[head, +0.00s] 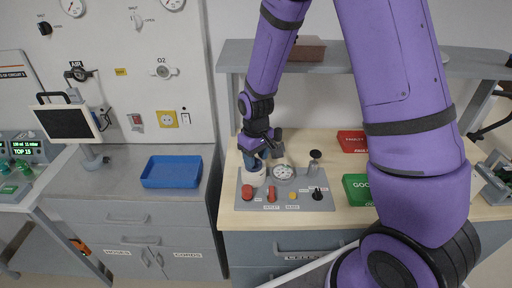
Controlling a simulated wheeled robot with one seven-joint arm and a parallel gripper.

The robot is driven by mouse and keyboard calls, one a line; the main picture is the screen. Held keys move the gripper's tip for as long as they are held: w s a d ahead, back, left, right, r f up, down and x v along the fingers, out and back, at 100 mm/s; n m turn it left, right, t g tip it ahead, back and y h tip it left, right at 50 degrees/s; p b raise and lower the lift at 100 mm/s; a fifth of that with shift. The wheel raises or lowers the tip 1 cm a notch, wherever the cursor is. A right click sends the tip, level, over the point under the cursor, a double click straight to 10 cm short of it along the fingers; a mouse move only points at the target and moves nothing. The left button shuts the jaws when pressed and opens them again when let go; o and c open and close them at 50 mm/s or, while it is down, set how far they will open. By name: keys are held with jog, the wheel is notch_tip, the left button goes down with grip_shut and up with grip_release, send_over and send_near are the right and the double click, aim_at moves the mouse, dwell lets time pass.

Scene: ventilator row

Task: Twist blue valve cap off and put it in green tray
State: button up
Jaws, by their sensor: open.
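The blue valve cap (251,160) sits atop a white round valve body (254,178) at the left of the grey panel on the wooden worktop. My gripper (261,149) is open and points down right at the cap, hiding part of it. I cannot tell whether the fingers touch the cap. The green tray (356,190), with a label starting "GOO", stands on the worktop to the right, partly hidden behind my purple arm.
A red tray (351,141) stands behind the green one. A blue tray (171,172) is on the left counter. A shelf (343,66) runs above the worktop.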

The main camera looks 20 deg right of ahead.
jog(key=shift+f, duration=0.3)
jog(key=shift+c, duration=0.5)
grip_shut()
jog(key=n, duration=0.4)
jog(key=shift+w+d+n, duration=0.1)
jog(key=shift+d+n, duration=0.1)
jog(key=shift+n, duration=0.1)
